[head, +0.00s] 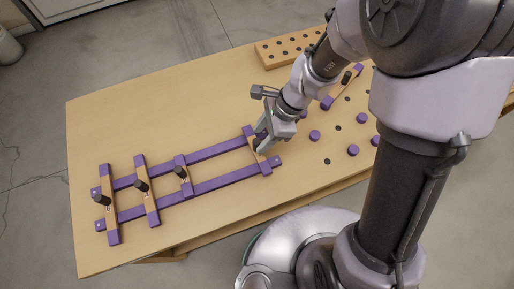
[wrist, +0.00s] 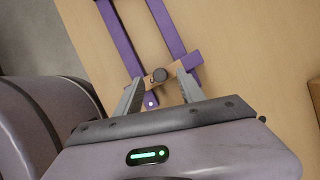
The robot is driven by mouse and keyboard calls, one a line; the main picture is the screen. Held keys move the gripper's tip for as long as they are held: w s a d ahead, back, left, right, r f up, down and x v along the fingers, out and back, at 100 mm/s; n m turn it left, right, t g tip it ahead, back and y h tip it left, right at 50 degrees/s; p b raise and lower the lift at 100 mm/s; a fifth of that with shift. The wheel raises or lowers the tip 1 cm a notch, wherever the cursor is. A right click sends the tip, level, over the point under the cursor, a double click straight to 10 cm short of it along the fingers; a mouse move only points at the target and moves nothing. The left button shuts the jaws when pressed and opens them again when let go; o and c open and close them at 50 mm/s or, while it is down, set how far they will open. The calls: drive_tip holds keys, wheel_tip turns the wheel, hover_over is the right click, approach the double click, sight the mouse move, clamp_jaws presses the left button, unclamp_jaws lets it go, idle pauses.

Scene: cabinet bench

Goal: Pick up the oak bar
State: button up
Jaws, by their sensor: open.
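An oak-coloured bar (head: 256,149) with purple ends and a dark knob lies across the right end of two long purple rails (head: 214,152). My gripper (head: 266,143) is at this bar and partly hides it in the head view. In the wrist view the open gripper (wrist: 158,84) has one finger on each side of the dark knob (wrist: 160,75), and the oak part of the bar (wrist: 178,71) shows beside it. I cannot tell whether the fingers touch the bar. Similar knobbed bars (head: 146,191) lie across the rails further left.
Another knobbed bar (head: 346,84) lies on the right of the wooden bench (head: 120,125), behind my arm. Several purple discs (head: 314,135) and dark holes are nearby. A drilled oak block (head: 284,50) stands at the back edge. The back left of the bench is clear.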

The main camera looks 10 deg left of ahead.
sight(257, 141)
drive_tip(key=b+x, duration=0.2)
drive_tip(key=x, duration=0.2)
drive_tip(key=shift+a+f, duration=0.1)
drive_tip(key=shift+f, duration=0.25)
drive_tip(key=shift+r, duration=0.2)
drive_tip(key=shift+c, duration=0.2)
clamp_jaws()
drive_tip(key=shift+r, duration=0.1)
